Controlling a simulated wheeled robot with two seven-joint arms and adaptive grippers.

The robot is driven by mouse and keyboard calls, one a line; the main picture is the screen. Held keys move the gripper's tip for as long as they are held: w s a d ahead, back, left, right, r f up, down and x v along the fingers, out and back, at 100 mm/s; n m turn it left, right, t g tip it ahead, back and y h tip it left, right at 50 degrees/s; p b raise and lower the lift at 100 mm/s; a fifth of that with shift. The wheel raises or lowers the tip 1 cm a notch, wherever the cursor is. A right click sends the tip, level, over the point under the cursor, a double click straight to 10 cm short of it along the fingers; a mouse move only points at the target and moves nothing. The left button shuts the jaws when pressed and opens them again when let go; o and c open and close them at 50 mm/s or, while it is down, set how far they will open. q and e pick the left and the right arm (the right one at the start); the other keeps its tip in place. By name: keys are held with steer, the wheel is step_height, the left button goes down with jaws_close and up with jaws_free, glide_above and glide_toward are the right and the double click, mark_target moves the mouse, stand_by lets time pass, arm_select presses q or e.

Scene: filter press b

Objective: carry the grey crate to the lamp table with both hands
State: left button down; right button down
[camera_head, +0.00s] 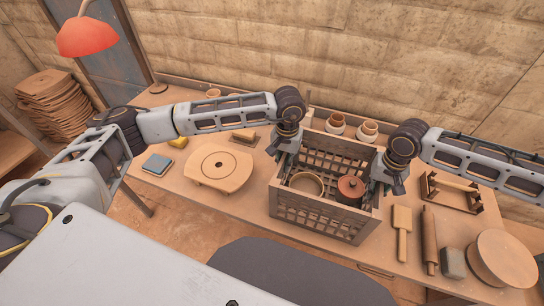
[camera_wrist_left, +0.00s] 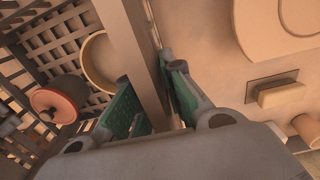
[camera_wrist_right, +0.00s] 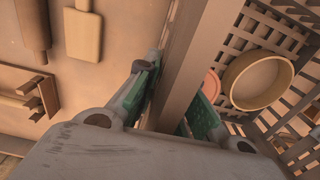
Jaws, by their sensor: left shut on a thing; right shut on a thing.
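The grey crate (camera_head: 322,203), with slatted lattice walls, is upright at the middle of the long workbench (camera_head: 235,203). I cannot tell whether it touches the bench. Inside are a tan bowl (camera_head: 306,183) and a dark pot with a reddish lid (camera_head: 350,188). My left gripper (camera_head: 281,155) is shut on the crate's left rim; the left wrist view shows the rim (camera_wrist_left: 140,60) between its fingers. My right gripper (camera_head: 379,182) is shut on the right rim (camera_wrist_right: 186,70). A red lamp (camera_head: 86,37) shows at the upper left; which table is the lamp table is unclear.
A round-topped board (camera_head: 220,167), a blue box (camera_head: 157,164) and a yellow sponge (camera_head: 178,142) lie left of the crate. A paddle (camera_head: 402,230), a rolling pin (camera_head: 429,240) and a round disc (camera_head: 503,259) lie right. Jars (camera_head: 336,123) stand behind. Stacked discs (camera_head: 52,98) are far left.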

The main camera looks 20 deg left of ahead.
arm_select(q)
steer(key=shift+f, duration=0.1)
arm_select(e)
steer(key=shift+f, duration=0.1)
arm_select(q)
steer(key=c, duration=2)
jaws_free()
arm_select(e)
steer(key=c, duration=2)
jaws_free()
arm_select(q)
steer(key=o, duration=0.5)
arm_select(e)
steer(key=o, duration=0.5)
arm_select(q)
steer(key=shift+r, duration=6)
arm_select(e)
steer(key=shift+r, duration=6)
steer(key=shift+f, duration=0.1)
